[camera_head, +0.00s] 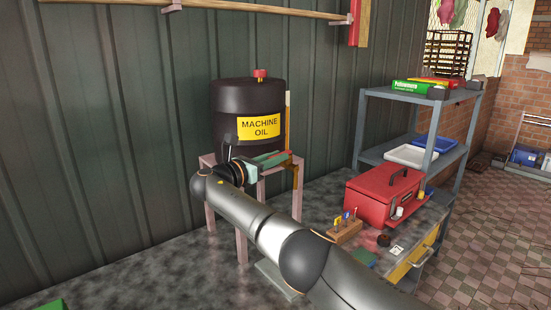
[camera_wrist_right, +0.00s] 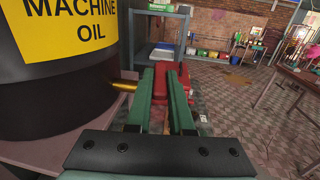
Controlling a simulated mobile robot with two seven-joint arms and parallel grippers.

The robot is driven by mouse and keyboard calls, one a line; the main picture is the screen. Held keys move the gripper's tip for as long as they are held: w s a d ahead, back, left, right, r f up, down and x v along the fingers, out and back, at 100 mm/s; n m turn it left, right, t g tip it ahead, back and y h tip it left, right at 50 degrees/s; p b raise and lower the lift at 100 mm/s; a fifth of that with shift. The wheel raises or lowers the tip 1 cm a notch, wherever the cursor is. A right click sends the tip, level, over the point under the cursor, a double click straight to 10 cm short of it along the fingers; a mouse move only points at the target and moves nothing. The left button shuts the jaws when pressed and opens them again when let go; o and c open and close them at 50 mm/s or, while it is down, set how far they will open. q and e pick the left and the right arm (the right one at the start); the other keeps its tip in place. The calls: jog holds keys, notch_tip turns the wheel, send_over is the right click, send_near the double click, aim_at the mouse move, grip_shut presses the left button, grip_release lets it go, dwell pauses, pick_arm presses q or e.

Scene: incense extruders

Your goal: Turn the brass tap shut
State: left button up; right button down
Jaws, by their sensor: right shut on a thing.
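A black drum labelled "MACHINE OIL" (camera_head: 248,115) stands on a pale pink stand (camera_head: 241,245). In the right wrist view the drum (camera_wrist_right: 45,95) fills the left side. The brass tap (camera_wrist_right: 124,85) sticks out from its lower side and runs behind my right gripper's left finger. My right gripper (camera_head: 280,158), with green fingers, is at the drum's lower front and is shut on the tap. In the right wrist view its fingers (camera_wrist_right: 170,75) stand a little apart. The gripped part is hard to make out against the red behind it. My left gripper is out of view.
A red toolbox (camera_head: 385,195) and a small wooden holder (camera_head: 344,231) sit on a low bench right of the drum. A grey shelf (camera_head: 370,155) with trays stands behind. A corrugated wall (camera_head: 110,130) is close behind the drum. The tiled floor at right has open room.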

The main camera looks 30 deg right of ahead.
jog(key=c, duration=0.8)
grip_release()
jog(key=b+v, duration=0.2)
jog(key=v, duration=1)
jog(key=shift+a, duration=0.25)
